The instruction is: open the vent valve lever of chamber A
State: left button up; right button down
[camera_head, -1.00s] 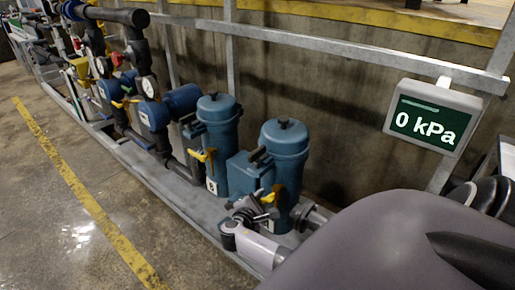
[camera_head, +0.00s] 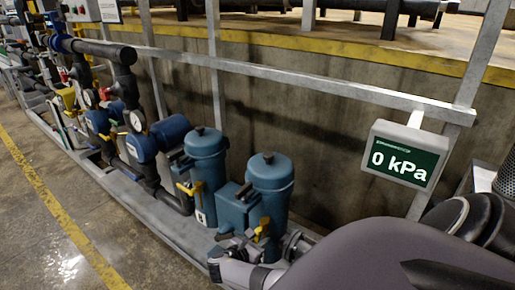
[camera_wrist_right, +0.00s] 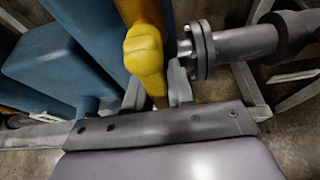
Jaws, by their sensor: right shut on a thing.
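Two teal chambers stand side by side on the skid. The nearer chamber (camera_head: 270,185) has a yellow lever (camera_head: 263,229) low on its front. My right gripper (camera_head: 246,246) is at this lever. In the right wrist view the yellow lever (camera_wrist_right: 145,52) runs down between the fingers of the gripper (camera_wrist_right: 158,92), which is shut on it. The farther chamber (camera_head: 207,160) has its own yellow lever (camera_head: 188,188) and a white label, too small to read surely. No label shows on the nearer chamber. My left gripper is out of view.
A display (camera_head: 406,160) on the rail reads 0 kPa. A grey flanged pipe (camera_wrist_right: 235,45) lies close right of the lever. Blue pumps and pipes continue along the skid to the left. The floor by the yellow line (camera_head: 55,205) is clear.

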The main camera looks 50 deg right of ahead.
jog(key=shift+s+d, duration=0.1)
jog(key=shift+s, duration=0.1)
dwell(0.4)
jog(key=c, duration=1.1)
grip_release()
jog(key=shift+o, duration=0.2)
jog(key=p+v, duration=0.2)
jog(key=v, duration=0.5)
jog(key=shift+w, duration=0.1)
